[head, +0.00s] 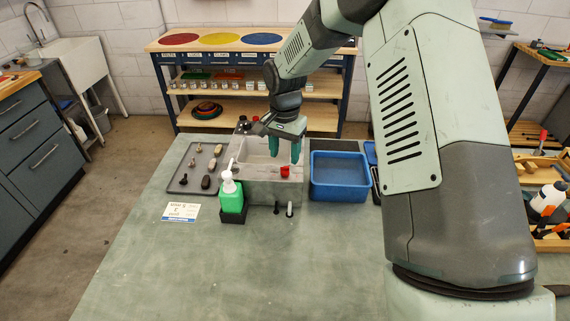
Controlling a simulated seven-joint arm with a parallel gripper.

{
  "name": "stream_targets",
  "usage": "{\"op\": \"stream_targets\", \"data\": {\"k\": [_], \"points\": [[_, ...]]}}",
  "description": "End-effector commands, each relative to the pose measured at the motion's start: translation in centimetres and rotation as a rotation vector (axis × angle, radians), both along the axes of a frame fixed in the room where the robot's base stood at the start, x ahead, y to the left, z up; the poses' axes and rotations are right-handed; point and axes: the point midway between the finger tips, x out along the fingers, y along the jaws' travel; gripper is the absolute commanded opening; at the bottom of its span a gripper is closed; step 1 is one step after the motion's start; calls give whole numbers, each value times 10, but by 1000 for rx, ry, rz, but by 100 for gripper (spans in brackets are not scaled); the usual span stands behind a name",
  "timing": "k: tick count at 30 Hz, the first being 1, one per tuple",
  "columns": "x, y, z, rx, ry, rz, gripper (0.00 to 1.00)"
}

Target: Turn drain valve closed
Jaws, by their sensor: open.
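A grey basin (262,192) stands on the green bench, left of the middle. A small red knob-like part (285,171) sits on its front rim. Contact cannot be made out.
A green pump bottle (231,197) stands in a dark holder at the basin's front left. A grey tray (183,182) with several small items lies left. A blue bin (340,176) stands right. A white card (181,212) lies in front. The front bench (220,275) is clear.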

Motion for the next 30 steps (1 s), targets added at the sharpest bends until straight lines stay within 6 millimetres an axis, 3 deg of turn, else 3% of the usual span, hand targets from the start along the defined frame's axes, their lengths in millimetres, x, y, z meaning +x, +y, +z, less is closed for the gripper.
{"op": "stream_targets", "data": {"k": [3,9,20,30], "points": [[-1,0,-23,0,3,0,53],[0,0,-44,-1,0,0,53],[0,0,-49,0,-1,0,53],[0,0,-49,0,-1,0,2]]}}
